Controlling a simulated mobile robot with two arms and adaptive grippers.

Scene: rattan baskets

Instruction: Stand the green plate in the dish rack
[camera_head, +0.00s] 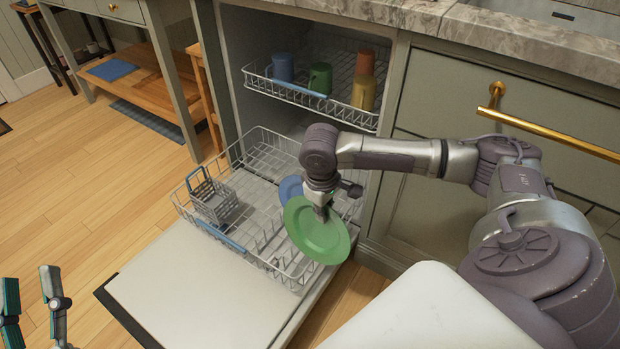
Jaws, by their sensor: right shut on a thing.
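The green plate (316,236) is held at its upper edge by my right gripper (321,213), which is shut on it. The plate is tilted, its face toward the camera, over the right front part of the dish rack (250,228). I cannot tell whether it touches the rack wires. The rack is the white wire lower rack, pulled out over the dishwasher's open door. A blue plate (290,188) is in the rack just behind the green plate, partly hidden by it and my gripper. My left gripper (29,277) is at the bottom left corner, fingers apart and empty, away from the rack.
A grey cutlery basket (211,198) stands at the rack's left side. The upper rack (305,91) holds a blue cup (282,67), a green cup (320,78) and orange and yellow cups. The open door (195,290) lies flat in front. Cabinets with a gold handle (550,135) are at right.

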